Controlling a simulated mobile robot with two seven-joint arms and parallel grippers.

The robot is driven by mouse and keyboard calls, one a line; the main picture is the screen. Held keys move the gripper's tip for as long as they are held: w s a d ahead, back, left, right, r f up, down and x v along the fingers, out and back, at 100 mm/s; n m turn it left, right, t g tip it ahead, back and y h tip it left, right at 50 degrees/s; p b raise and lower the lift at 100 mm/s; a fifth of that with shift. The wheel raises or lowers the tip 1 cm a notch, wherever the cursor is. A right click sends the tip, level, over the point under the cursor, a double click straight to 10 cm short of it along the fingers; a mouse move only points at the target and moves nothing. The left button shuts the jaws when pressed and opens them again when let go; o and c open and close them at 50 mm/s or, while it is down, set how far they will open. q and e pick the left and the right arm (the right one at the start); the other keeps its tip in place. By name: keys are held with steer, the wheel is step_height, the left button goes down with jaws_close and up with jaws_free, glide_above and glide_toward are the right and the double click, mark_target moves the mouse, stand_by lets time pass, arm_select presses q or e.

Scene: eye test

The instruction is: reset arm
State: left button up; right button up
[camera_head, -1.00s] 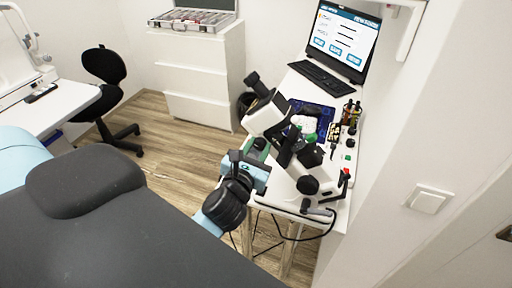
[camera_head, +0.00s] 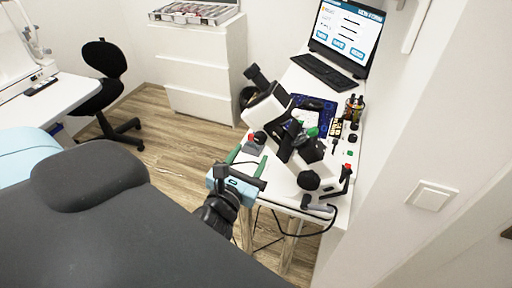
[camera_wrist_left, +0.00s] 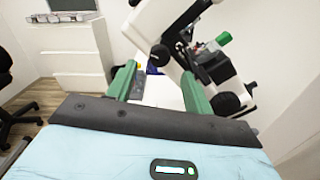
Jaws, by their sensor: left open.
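My left gripper (camera_head: 249,160) has a light blue body and two green fingers. It is open, with nothing seen between its fingers, at the near left edge of the white table (camera_head: 281,190). In the left wrist view its fingers (camera_wrist_left: 157,76) stand wide apart. A white and black microscope (camera_head: 268,108) stands on the table just beyond the gripper; in the wrist view the microscope (camera_wrist_left: 165,25) rises behind the right finger. A small grey device with a red top (camera_head: 255,143) sits near the fingertips. My right gripper is not in view.
An open laptop (camera_head: 344,38) stands at the table's far end. Small bottles (camera_head: 353,106) stand right of the microscope. A dark padded couch (camera_head: 130,235) fills the near left. A white drawer unit (camera_head: 200,72) and black chair (camera_head: 103,85) stand behind. Floor between is clear.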

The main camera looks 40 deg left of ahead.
arm_select(q)
steer(key=shift+v, duration=0.9)
